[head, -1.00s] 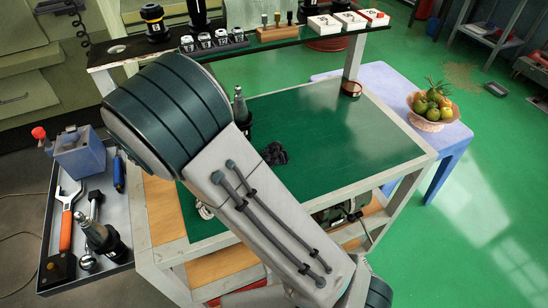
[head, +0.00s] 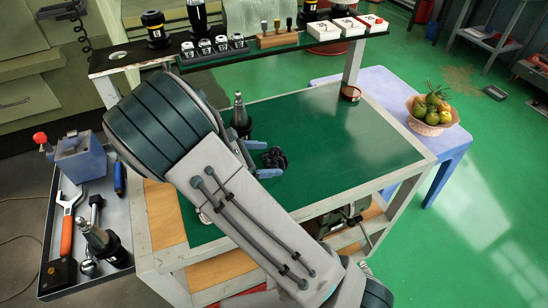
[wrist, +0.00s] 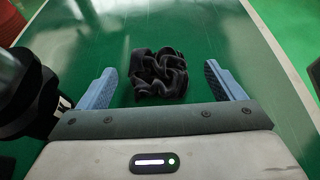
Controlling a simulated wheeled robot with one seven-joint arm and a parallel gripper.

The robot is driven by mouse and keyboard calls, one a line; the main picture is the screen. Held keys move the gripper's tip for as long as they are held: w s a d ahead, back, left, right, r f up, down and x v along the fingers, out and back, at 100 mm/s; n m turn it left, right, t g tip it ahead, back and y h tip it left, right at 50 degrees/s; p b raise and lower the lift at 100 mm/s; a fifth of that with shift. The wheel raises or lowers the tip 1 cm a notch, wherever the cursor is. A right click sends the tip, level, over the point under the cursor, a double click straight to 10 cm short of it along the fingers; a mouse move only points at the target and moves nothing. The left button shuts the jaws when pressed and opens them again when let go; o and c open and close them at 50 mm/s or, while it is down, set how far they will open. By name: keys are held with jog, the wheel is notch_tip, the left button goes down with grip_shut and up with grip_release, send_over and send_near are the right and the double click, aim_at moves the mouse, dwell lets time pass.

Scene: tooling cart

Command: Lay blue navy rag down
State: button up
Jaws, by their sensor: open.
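The navy rag (head: 274,158) lies crumpled in a dark heap on the green top of the cart (head: 340,150). In the wrist view the rag (wrist: 159,74) sits just beyond and between my gripper's two blue fingers. My gripper (head: 264,160) is open, with its fingers apart on either side of the rag. Neither finger visibly touches the rag (wrist: 159,74). My gripper (wrist: 165,85) is low over the green surface.
A dark tool holder (head: 240,115) stands close by the gripper, at the left in the wrist view (wrist: 25,85). A raised shelf (head: 290,45) with tool holders and boxes runs along the back. The cart top's right side is clear.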

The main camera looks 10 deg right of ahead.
aim_at(269, 157)
jog(key=x, duration=0.3)
jog(key=shift+d, duration=0.15)
jog(key=shift+r, duration=0.1)
jog(key=c, duration=1.1)
